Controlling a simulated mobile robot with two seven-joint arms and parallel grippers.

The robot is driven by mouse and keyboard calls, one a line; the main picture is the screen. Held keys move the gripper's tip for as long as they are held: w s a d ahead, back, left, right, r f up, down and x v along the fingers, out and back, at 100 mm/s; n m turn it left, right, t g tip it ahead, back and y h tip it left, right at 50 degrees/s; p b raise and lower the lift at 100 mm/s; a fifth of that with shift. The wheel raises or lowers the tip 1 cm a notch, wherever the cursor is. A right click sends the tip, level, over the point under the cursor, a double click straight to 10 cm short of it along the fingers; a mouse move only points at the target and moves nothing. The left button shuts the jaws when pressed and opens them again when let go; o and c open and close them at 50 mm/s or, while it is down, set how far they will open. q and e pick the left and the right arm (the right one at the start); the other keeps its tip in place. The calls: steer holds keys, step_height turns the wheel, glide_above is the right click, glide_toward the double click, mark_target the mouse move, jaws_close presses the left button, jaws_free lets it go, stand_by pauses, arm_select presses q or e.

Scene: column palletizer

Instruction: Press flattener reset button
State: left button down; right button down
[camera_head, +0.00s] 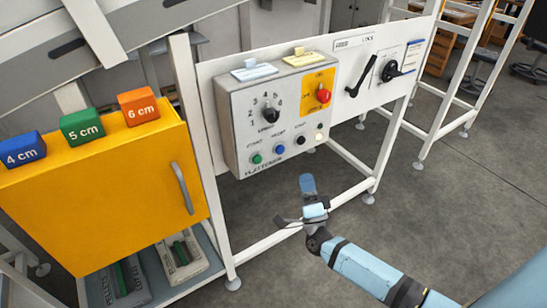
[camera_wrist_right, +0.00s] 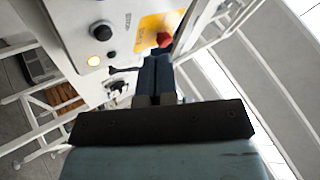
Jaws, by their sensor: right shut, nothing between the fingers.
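The flattener control box (camera_head: 232,112) is a light grey panel on the white frame in the head view. In its lower row are a green button (camera_head: 257,158), a blue button (camera_head: 280,149) with a label that looks like RESET, a black button (camera_head: 300,140) and a pale lamp (camera_head: 319,137). My right gripper (camera_head: 307,182) is shut and empty, below and in front of the box, apart from the buttons. In the right wrist view its dark fingers (camera_wrist_right: 156,75) point toward the panel; I cannot see the blue button there. My left gripper is out of view.
A red emergency stop (camera_head: 323,96) on a yellow plate and a selector knob (camera_head: 270,114) sit above the buttons. A yellow cabinet (camera_head: 110,205) with coloured size blocks stands at left. White frame legs stand behind my gripper. Open floor lies to the right.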

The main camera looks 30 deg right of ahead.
mark_target(280, 150)
steer(key=shift+w+d+r+m+h, duration=0.15)
steer(key=shift+d+m+h, duration=0.2)
steer(key=shift+m+h, duration=0.2)
steer(key=shift+w+d+r+m+h, duration=0.1)
steer(key=shift+d+m+h, duration=0.2)
steer(key=shift+m+h, duration=0.25)
steer(key=w+b, duration=0.3)
steer(key=w, duration=0.5)
steer(key=shift+w+a+b, duration=0.3)
steer(key=shift+w+a, duration=0.05)
stand_by(0.5)
